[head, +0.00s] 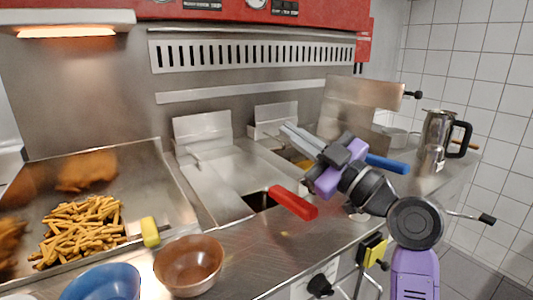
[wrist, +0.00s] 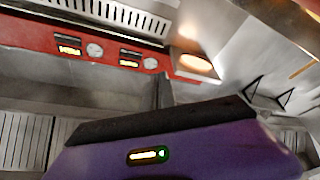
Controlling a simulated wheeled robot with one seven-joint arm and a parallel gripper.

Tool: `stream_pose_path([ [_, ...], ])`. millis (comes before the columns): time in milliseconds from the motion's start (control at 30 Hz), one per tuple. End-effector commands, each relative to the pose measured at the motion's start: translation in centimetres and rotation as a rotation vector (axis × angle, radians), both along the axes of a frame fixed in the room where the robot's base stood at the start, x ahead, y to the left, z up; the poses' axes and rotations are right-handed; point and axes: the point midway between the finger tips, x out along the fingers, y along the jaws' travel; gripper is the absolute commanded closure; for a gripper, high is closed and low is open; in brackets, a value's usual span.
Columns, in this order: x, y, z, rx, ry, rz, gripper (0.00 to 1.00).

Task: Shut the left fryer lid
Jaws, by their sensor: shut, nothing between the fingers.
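The left fryer has a flat steel sheet (head: 228,180) over it that looks like its lid, lying low. A dark opening (head: 262,200) shows at its front right, beside the red handle (head: 293,202). I cannot tell whether the sheet lies fully flat. Another steel lid (head: 365,92) with a black knob stands raised farther right, behind my gripper. My gripper (head: 287,130) is shut and empty, pointing left and back above the right part of the fryers. My arm hides part of the right fryer. The wrist view shows my purple gripper housing but no lid clearly.
A blue handle (head: 387,163) sticks out behind my wrist. A metal jug (head: 437,138) stands at the right. Fries (head: 78,230) lie in the left tray, with a brown bowl (head: 189,264) and blue bowl (head: 103,283) in front. The red control panel (wrist: 75,45) is above.

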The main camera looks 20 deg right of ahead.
Motion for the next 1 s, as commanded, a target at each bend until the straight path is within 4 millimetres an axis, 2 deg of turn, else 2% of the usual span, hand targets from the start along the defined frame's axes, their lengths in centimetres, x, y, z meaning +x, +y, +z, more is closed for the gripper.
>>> stream_pose_path([
  [33, 0.3, -0.9, -1.5, 0.036, 0.009, -0.003, 1.0],
  [133, 0.6, -2.2, -2.6, 0.095, 0.026, -0.002, 1.0],
  [400, 1.3, -4.6, -5.0, 0.088, 0.025, -0.001, 1.0],
  [633, 1.6, -5.6, -6.1, 0.087, 0.025, 0.0, 1.0],
  [1000, 1.7, -6.0, -6.3, 0.086, 0.025, 0.0, 1.0],
])
